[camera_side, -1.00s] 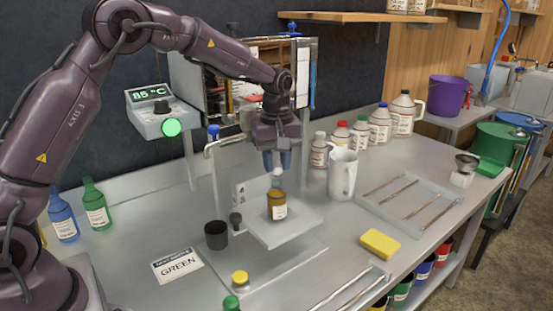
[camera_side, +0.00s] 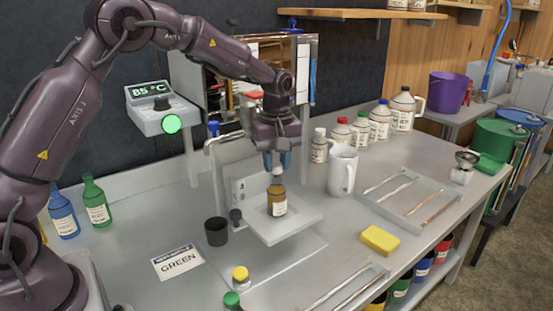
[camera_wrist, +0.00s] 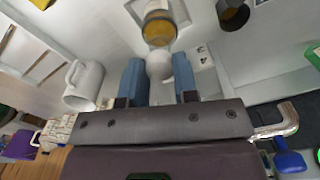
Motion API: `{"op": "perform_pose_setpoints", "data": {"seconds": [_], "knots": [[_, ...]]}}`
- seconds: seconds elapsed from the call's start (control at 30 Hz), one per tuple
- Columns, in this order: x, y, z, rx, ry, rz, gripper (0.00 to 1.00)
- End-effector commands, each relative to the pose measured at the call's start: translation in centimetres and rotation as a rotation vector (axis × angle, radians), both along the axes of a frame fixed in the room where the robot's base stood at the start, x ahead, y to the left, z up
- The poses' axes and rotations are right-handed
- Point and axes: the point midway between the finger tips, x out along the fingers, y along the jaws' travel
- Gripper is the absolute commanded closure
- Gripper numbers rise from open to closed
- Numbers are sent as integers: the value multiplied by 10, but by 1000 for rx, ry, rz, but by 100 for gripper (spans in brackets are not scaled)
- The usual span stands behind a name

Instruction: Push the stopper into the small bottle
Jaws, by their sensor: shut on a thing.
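The small bottle (camera_side: 277,202) is amber with a white label and a pale neck. It stands upright on a light grey platform (camera_side: 310,217). My gripper (camera_side: 277,163) points down right above it, with its blue fingertips close to the neck. In the wrist view my gripper (camera_wrist: 160,80) has a white rounded stopper (camera_wrist: 160,66) between its blue fingers, and it is shut on it. The bottle (camera_wrist: 158,30) shows just beyond the stopper, in line with it. How deep the stopper sits in the neck cannot be told.
A white pitcher (camera_side: 342,172) stands right of the platform, and a dark cup (camera_side: 216,231) stands left of it. A metal frame (camera_side: 213,165) rises behind.

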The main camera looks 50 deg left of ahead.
Motion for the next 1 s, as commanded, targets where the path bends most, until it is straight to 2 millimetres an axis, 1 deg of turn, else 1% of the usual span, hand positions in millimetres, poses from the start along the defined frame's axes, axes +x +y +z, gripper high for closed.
{"op": "perform_pose_setpoints", "data": {"seconds": [1.0], "knots": [[0, 0, -6, 0, 0, 0, 83]]}}
